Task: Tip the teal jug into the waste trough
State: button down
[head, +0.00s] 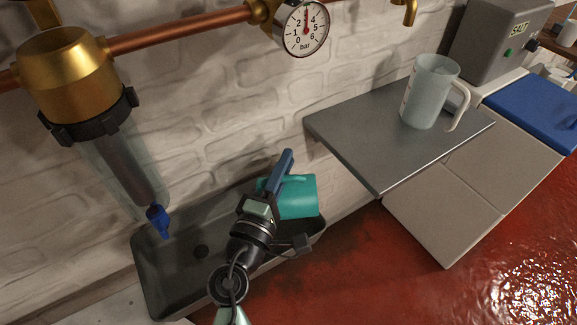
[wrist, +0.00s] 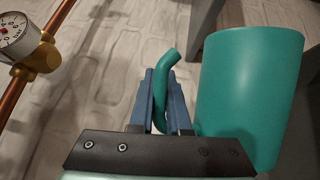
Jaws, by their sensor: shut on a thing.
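The teal jug (head: 302,196) is held above the right end of the waste trough (head: 175,275), a dark grey basin against the wall. My gripper (head: 284,168) is shut on the jug's handle, which shows between the blue fingers in the wrist view (wrist: 160,95). The jug's body (wrist: 245,95) fills the right of that view, beside the fingers. Its mouth and contents are not visible, and I cannot tell how far it is tilted. My wrist hides part of the trough.
A filter housing (head: 75,80) with a blue tap (head: 158,220) hangs over the trough's left side. A grey shelf (head: 370,145) carries a clear jug (head: 430,92) at right. A copper pipe and gauge (head: 303,28) run along the wall above.

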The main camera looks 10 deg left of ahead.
jog(key=shift+s+a+r+n+t+b, duration=0.15)
jog(key=shift+a+n+b, duration=0.25)
jog(key=shift+a+n, duration=0.2)
jog(key=shift+s+a+r+n+t+b, duration=0.1)
jog(key=shift+s+a+n+t+b, duration=0.05)
jog(key=shift+a+n+b, duration=0.35)
jog(key=shift+s+a+r+n+y, duration=0.1)
jog(key=shift+a+n+y, duration=0.2)
jog(key=shift+a, duration=0.05)
dwell(1.8)
